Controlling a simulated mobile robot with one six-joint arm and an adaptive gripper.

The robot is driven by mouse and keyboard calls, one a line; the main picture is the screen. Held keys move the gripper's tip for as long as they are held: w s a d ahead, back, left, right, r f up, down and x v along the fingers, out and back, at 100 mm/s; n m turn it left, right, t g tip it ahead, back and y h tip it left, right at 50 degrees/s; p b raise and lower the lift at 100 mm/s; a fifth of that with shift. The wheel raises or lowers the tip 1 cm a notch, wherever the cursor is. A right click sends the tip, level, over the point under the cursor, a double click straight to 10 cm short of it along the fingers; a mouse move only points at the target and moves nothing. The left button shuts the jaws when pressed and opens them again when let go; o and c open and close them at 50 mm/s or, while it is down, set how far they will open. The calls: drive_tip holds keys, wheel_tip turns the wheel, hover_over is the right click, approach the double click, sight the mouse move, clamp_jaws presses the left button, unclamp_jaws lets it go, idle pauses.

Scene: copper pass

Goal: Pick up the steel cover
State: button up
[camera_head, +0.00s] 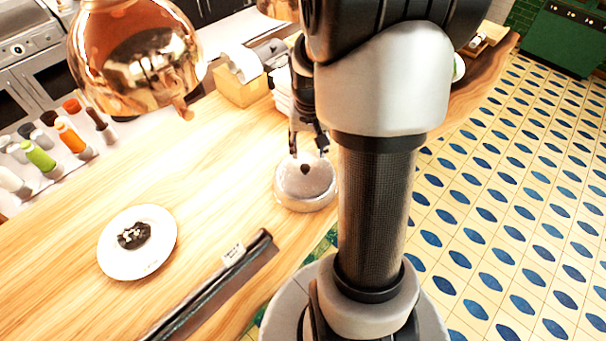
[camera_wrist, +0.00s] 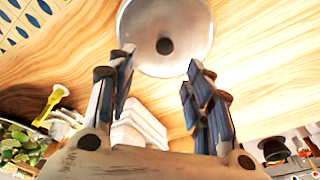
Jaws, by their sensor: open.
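The steel cover (camera_head: 306,190) is a round, shiny dome with a dark knob on top. It sits on the wooden counter near its front edge, left of my arm in the head view. In the wrist view the cover (camera_wrist: 186,28) is at the top, with its knob between and beyond my fingertips. My gripper (camera_head: 308,150) is just above and behind the knob in the head view. In the wrist view my gripper (camera_wrist: 160,70) is open, with nothing between the fingers. The fingers appear apart from the knob.
A white plate (camera_head: 112,262) with dark food stands on the counter at left. A dark rail (camera_head: 215,285) with a ticket runs along the front edge. A copper lamp (camera_head: 135,55) hangs at upper left. Bottles (camera_head: 70,138) stand behind. White stacked dishes (camera_wrist: 140,125) are near my gripper.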

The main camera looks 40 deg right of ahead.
hover_over(305, 166)
drive_tip(key=s, duration=0.1)
wheel_tip(305, 166, down, 4)
drive_tip(key=shift+f, duration=0.15)
drive_tip(key=f, duration=0.3)
drive_tip(key=f+b, duration=0.1)
drive_tip(key=shift+w+a+f, duration=0.15)
drive_tip(key=shift+w+a, duration=0.05)
drive_tip(key=shift+w, duration=0.05)
drive_tip(key=shift+w+d+f, duration=0.1)
drive_tip(key=shift+f, duration=0.35)
drive_tip(key=shift+c, duration=0.4)
clamp_jaws()
